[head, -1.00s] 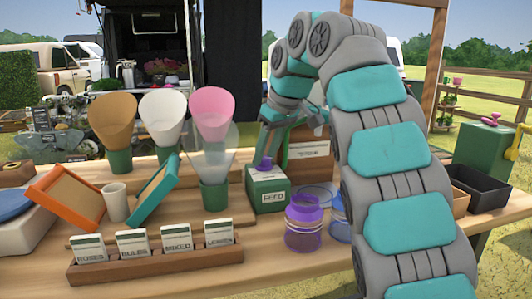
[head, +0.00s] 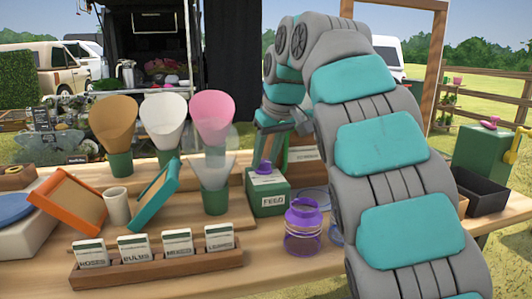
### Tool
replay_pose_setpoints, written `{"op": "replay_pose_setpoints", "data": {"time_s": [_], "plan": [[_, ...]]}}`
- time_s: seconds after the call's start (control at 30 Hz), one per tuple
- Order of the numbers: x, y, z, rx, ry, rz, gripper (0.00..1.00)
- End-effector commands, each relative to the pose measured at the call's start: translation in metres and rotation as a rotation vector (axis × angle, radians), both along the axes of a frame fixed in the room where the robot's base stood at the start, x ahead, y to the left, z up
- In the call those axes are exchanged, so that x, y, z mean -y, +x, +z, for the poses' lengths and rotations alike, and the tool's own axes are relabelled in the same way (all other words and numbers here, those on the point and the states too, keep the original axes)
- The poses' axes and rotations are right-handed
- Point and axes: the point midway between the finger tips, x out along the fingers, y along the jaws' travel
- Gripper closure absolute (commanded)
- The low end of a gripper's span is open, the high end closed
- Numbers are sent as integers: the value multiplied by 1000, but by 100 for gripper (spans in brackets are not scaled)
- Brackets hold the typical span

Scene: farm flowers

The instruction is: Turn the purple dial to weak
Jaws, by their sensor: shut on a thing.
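The purple dial (head: 264,168) sits on top of a green box (head: 268,196) with a white label reading FEED, at the middle of the table. My gripper (head: 263,160) points down from above and is shut on the dial. My fingers and arm partly cover the dial, and its pointer or any strength marking cannot be read.
A purple-rimmed glass jar (head: 304,228) stands just right of the box. Paper cones in green holders (head: 215,200) stand close on the left. A wooden rack of seed packets (head: 158,268) lies in front. A black tray (head: 482,190) is at the right.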

Motion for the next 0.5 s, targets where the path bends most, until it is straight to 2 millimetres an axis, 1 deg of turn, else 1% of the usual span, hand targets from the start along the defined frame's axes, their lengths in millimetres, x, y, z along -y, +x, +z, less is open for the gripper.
{"op": "replay_pose_setpoints", "data": {"time_s": [0.07,0.5], "plan": [[-2,-2,3,-1,-3,-64,100],[-5,-1,0,1,-1,-477,100]]}}
